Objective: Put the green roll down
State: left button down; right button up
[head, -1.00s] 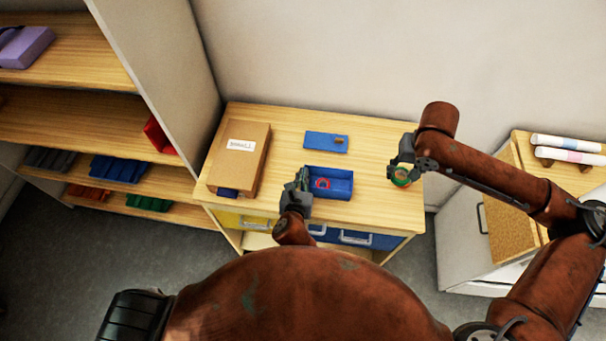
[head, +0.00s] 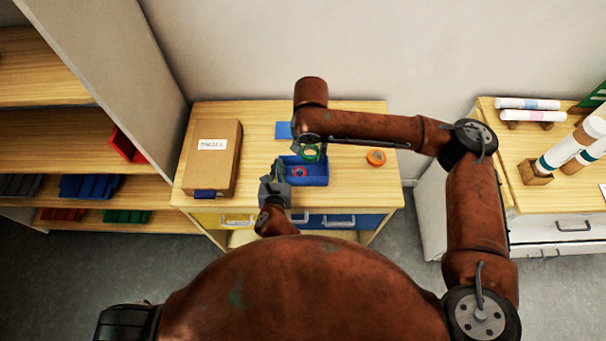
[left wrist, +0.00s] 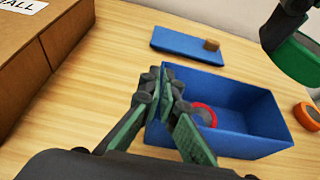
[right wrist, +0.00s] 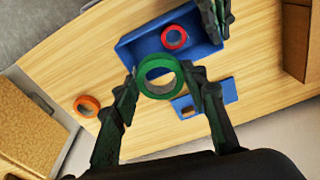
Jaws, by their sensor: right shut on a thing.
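My right gripper (right wrist: 158,78) is shut on the green roll (right wrist: 157,76), which is a ring. In the head view the green roll (head: 311,153) hangs over the back right part of the open blue box (head: 318,180). The red roll (left wrist: 204,115) lies inside the box toward its left end; it also shows in the right wrist view (right wrist: 174,37). My left gripper (left wrist: 162,73) is at the box's left end, fingertips close together. Whether its fingers touch the box wall is unclear.
An orange roll (head: 376,157) lies on the wooden table right of the box. A blue lid (left wrist: 187,45) with a small brown block lies behind the box. A cardboard box (head: 212,160) stands at the left. Bare tabletop (head: 365,185) is free at right.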

jog(key=shift+a+f, duration=0.25)
jog(key=shift+a, duration=0.15)
notch_tip(320, 180, down, 10)
jog(key=shift+r, duration=0.2)
jog(key=shift+f, duration=0.1)
jog(key=shift+f, duration=0.35)
jog(key=shift+f, duration=0.1)
jog(key=o, duration=1)
jog(key=shift+c, duration=0.2)
jog(key=r, duration=0.4)
jog(key=s+r, duration=0.1)
jog(key=r, duration=0.8)
jog(key=shift+s+a, duration=0.2)
jog(key=shift+s, duration=0.05)
